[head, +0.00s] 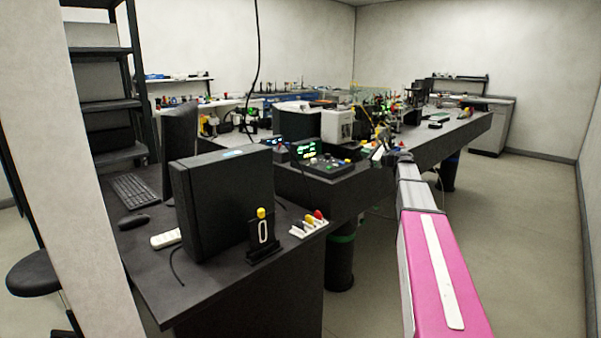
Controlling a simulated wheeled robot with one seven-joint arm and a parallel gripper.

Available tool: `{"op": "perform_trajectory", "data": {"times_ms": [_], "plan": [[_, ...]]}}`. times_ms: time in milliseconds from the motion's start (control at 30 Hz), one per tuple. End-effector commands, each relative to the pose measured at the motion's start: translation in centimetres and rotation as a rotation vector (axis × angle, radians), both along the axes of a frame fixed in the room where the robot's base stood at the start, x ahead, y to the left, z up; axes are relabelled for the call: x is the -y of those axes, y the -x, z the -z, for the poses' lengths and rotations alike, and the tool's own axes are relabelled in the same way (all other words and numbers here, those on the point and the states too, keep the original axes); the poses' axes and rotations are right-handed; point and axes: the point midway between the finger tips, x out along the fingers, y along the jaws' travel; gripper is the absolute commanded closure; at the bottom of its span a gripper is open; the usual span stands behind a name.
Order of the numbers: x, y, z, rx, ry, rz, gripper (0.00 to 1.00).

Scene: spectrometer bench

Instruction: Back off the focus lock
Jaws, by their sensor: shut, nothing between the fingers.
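My arm reaches from the lower right toward the optical bench (455,140), and my gripper (391,153) is at its far end. The gripper is small in this view and appears shut, with nothing seen held. It is just right of a dark control box (330,163) with small knobs and a green-lit display (307,149). I cannot tell whether it touches anything. I cannot pick out the focus lock; it is too small or hidden among the crowded parts around the gripper.
A dark desk (215,275) at the near left holds a black computer case (222,205), a keyboard (133,190) and a stand with a yellow-topped piece (262,232). A white box (337,126) stands on the bench. The floor (530,225) on the right is clear.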

Motion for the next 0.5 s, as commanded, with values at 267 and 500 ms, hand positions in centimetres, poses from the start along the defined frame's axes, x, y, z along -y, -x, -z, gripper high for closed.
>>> {"op": "perform_trajectory", "data": {"times_ms": [267, 500], "plan": [[-0.87, -1.39, 0.09, 0.002, -0.001, -0.001, 1.00], [-1.09, -1.19, 0.45, 0.000, 0.002, -0.003, 1.00]]}}
